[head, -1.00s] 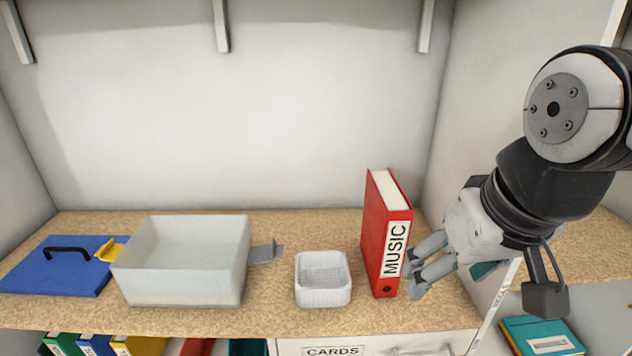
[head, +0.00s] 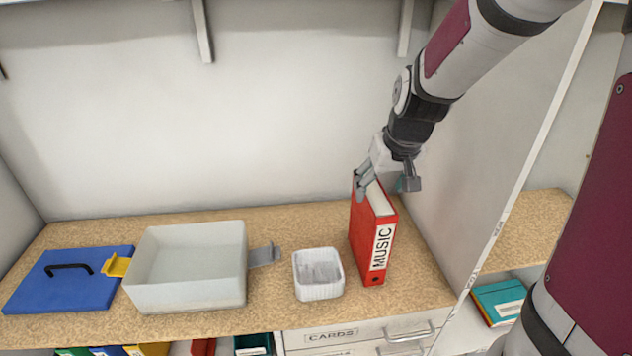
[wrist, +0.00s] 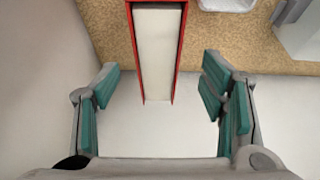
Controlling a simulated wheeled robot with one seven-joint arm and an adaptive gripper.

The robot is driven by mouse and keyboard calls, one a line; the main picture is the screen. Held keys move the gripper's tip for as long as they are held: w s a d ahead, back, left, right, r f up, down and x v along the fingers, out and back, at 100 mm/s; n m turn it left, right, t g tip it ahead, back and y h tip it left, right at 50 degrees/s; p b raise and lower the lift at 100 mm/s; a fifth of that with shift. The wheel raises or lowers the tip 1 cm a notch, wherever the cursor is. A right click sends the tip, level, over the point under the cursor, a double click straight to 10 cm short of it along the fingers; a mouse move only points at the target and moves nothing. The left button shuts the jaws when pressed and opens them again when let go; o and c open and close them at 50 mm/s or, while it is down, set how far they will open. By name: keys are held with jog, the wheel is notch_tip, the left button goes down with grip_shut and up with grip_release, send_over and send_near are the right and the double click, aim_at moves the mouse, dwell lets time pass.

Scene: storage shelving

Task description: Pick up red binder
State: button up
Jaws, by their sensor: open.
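The red binder (head: 362,232) stands upright on the shelf near its right side, its white MUSIC label on the spine facing front. My gripper (head: 362,186) is at the binder's top, toward its back end, pointing down. In the wrist view the binder (wrist: 155,50) shows from above, its white page edges between red covers. My open gripper (wrist: 158,100) has teal-padded fingers spread wide to either side of the binder's line, with no visible contact. The binder's lower part is hidden in the wrist view.
A white basket (head: 318,274) stands just left of the binder. Further left are a translucent bin (head: 190,290) and a blue lid (head: 65,290) with a black handle. The right side wall (head: 465,150) is close to the binder. A CARDS drawer (head: 330,336) lies below.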

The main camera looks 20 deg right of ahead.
aim_at(369, 228)
jog(key=shift+w+p+x, duration=0.2)
jog(key=shift+p+x, duration=0.2)
jog(key=shift+x, duration=3.55)
jog(key=shift+d+r, duration=0.1)
jog(key=shift+d, duration=0.1)
jog(key=shift+f, duration=0.25)
grip_shut()
